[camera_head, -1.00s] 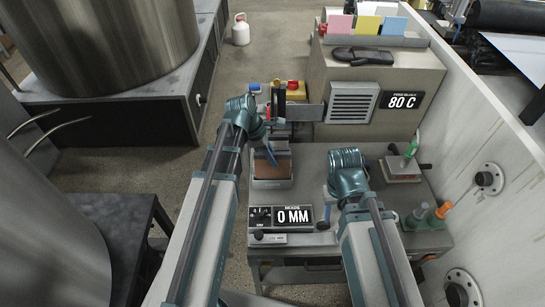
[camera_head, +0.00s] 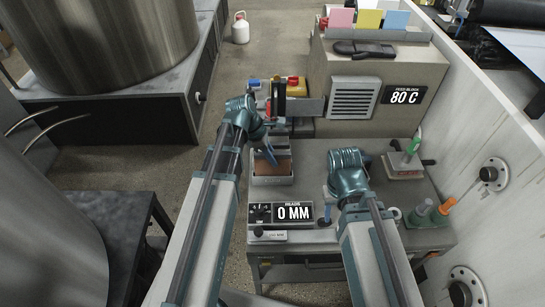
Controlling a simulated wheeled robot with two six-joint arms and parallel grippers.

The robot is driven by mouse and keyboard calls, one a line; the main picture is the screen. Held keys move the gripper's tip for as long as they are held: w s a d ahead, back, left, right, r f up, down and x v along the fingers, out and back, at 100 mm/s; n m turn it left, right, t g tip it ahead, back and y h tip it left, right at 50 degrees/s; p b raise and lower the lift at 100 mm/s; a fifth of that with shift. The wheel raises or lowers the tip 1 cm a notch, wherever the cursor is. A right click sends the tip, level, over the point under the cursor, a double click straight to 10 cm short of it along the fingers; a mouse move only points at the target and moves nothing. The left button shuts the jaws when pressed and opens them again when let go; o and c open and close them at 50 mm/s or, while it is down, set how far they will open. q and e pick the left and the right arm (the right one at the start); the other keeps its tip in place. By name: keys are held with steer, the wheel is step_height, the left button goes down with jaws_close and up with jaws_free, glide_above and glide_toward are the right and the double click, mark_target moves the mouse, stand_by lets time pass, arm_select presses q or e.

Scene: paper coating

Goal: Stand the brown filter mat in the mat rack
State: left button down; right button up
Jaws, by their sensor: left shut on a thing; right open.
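The brown filter mat (camera_head: 278,168) stands in or just over the grey mat rack (camera_head: 272,181), near the left edge of the grey bench. The rack's front wall hides the mat's lower edge, so I cannot tell whether it touches the bottom. My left gripper (camera_head: 270,153) is shut on the mat, its blue fingers at the mat's upper part. My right gripper (camera_head: 327,204) is open and empty, low over the bench to the right of the rack, beside the gauge readout.
The "0 MM" readout (camera_head: 293,212) lies in front of the rack. A vented machine (camera_head: 400,70) stands behind. The bench middle is clear.

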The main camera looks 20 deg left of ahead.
arm_select(q)
steer(key=shift+f+b, duration=1.1)
steer(key=shift+f, duration=0.05)
arm_select(e)
steer(key=shift+f, duration=1.1)
arm_select(q)
steer(key=c, duration=0.7)
jaws_free()
steer(key=shift+r, duration=0.1)
arm_select(e)
steer(key=shift+r, duration=0.1)
arm_select(q)
steer(key=p+v, duration=1.1)
steer(key=v, duration=0.1)
steer(key=shift+p+v, duration=0.85)
steer(key=shift+p, duration=0.1)
arm_select(e)
step_height(320, 180, up, 13)
steer(key=shift+f, duration=0.2)
arm_select(q)
steer(key=shift+a, duration=0.1)
